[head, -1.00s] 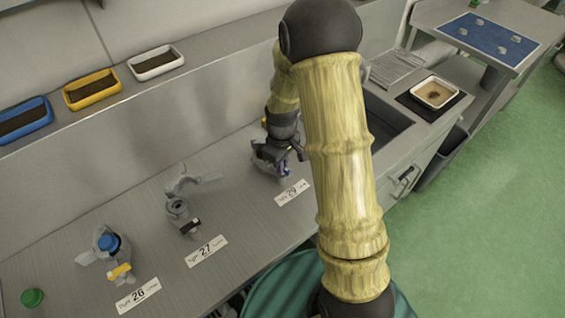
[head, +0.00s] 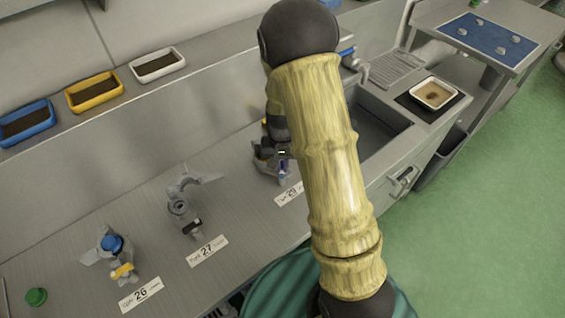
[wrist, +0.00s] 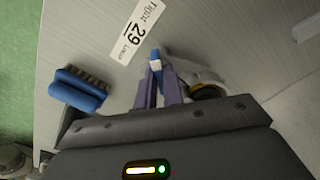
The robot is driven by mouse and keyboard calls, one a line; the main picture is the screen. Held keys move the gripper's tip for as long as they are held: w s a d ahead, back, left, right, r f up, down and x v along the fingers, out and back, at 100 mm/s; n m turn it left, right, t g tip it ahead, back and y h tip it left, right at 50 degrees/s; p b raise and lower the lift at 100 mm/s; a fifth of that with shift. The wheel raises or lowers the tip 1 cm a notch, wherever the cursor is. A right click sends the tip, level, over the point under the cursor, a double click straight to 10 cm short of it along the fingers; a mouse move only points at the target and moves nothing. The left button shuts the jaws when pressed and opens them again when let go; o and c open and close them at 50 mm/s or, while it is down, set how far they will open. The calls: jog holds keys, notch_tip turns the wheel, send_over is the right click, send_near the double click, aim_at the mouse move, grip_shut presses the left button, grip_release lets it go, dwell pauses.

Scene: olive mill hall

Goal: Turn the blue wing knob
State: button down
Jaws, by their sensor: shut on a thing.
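The blue wing knob (wrist: 155,61) shows in the wrist view between my fingertips, at the fitting (wrist: 195,82) by the label 29. Only a small blue and pale part of it is visible. My gripper (wrist: 157,75) is shut on it with its two purple fingers, one on each side. In the head view my gripper (head: 283,169) is at the same fitting, behind the label 29 (head: 289,193), and my arm hides most of it.
Fittings stand by label 27 (head: 207,250) and label 26 (head: 140,294); the latter has a blue knob (head: 112,243). A blue brush (wrist: 78,88) lies near my gripper. A sink (head: 378,130) is to the right. Blue, yellow and white trays line the back ledge.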

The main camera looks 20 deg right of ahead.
aim_at(282, 166)
jog(key=m, duration=0.2)
jog(key=m+p, duration=0.1)
jog(key=m, duration=0.2)
jog(key=shift+w+r+m+p, duration=0.2)
jog(key=shift+r+m+p, duration=0.1)
jog(key=shift+p, duration=0.1)
jog(key=shift+f+m+p, duration=0.15)
jog(key=shift+m+p, duration=0.7)
jog(key=shift+m, duration=1.45)
jog(key=c, duration=1.5)
grip_release()
jog(key=shift+s+f, duration=0.1)
notch_tip(282, 166, up, 18)
jog(key=shift+f+b, duration=0.25)
jog(key=shift+b, duration=0.05)
